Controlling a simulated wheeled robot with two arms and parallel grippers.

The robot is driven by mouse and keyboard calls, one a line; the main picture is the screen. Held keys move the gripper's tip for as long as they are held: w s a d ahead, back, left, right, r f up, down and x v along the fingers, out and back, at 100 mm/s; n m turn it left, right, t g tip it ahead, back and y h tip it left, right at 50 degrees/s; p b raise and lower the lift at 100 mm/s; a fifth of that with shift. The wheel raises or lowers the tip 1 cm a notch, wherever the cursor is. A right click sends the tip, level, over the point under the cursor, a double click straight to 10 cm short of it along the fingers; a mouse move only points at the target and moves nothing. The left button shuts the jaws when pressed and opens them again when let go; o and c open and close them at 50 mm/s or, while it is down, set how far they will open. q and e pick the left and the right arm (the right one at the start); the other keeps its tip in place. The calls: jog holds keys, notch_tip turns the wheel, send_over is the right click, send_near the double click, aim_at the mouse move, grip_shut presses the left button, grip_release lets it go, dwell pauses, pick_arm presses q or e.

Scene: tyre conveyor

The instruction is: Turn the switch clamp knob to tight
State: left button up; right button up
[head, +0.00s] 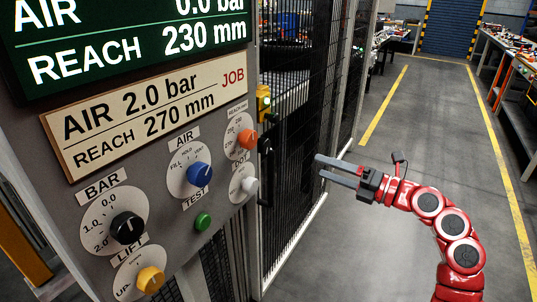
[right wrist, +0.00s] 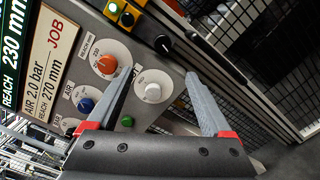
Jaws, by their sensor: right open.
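No label reading "clamp" or "tight" is legible in these views. A white knob (head: 249,184) sits low on the right edge of the grey control panel, its label partly cut off. In the right wrist view the white knob (right wrist: 153,92) appears between my fingers, beyond their tips. An orange knob (head: 247,139) is just above it and a blue knob (head: 199,174) is to its left. My right gripper (head: 319,166) is open and empty, right of the panel, fingers pointing left and clear of every knob. My left gripper is out of view.
The panel also carries a black knob (head: 127,227), a yellow knob (head: 150,279) and a green button (head: 202,221). A job card (head: 145,110) reads air 2.0 bar, reach 270 mm. A black mesh fence (head: 295,130) stands behind. Open floor lies right.

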aim_at(268, 146)
jog(key=p+x, duration=0.1)
jog(key=x, duration=1.6)
jog(key=shift+w+d, duration=0.1)
jog(key=shift+w, duration=0.15)
grip_shut()
jog(key=shift+p, duration=0.55)
jog(key=m+p, duration=0.5)
jog(key=p, duration=0.6)
jog(key=shift+r+m, duration=0.15)
jog(key=shift+m, duration=0.15)
jog(key=shift+m+p, duration=0.7)
jog(key=shift+p, duration=0.15)
jog(key=shift+f, duration=0.25)
